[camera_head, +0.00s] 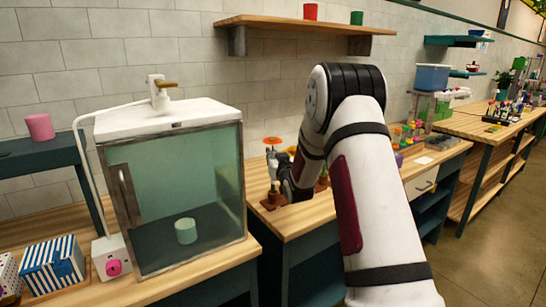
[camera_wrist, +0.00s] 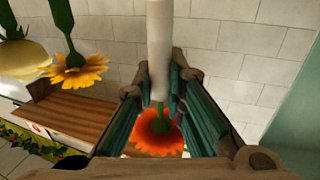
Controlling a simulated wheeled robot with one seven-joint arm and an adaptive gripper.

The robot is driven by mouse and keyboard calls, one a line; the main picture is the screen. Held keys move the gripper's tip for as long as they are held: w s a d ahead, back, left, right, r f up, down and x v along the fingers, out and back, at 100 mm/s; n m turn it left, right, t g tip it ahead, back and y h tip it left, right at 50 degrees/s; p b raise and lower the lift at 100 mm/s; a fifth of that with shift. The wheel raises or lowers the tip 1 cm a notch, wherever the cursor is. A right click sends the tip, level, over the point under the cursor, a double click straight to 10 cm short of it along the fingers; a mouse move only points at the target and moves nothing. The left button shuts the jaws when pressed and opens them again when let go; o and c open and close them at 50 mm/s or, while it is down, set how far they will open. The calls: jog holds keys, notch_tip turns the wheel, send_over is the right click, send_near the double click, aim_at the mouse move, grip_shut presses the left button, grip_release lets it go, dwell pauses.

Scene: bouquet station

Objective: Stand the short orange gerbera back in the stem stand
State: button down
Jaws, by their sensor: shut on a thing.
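In the wrist view my gripper (camera_wrist: 160,100) is shut on the orange gerbera, around its pale, thick stem (camera_wrist: 160,45). The gerbera's orange-red head (camera_wrist: 158,132) shows between the fingers, joined to the pale part by a short green piece. In the head view my gripper (camera_head: 283,183) is low beside the brown stem stand (camera_head: 270,205) on the wooden bench, partly hidden by my arm. An orange flower head (camera_head: 272,141) shows above the stand. I cannot tell whether the held stem is in the stand or apart from it.
A glass-fronted cabinet (camera_head: 122,215) with a green cup (camera_head: 186,230) inside stands close on the left. In the wrist view a yellow-orange flower (camera_wrist: 74,72) and a pale yellow bloom (camera_wrist: 20,58) are nearby. A shelf (camera_head: 300,25) hangs above.

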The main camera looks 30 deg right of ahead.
jog(key=shift+f+b, duration=1.8)
jog(key=shift+f, duration=0.55)
dwell(2.5)
jog(key=c, duration=1.6)
grip_release()
jog(key=shift+o, duration=0.4)
jog(key=o, duration=0.5)
jog(key=shift+s, duration=0.15)
jog(key=shift+p+v, duration=1.8)
jog(key=shift+v, duration=2.6)
jog(key=shift+a, duration=0.1)
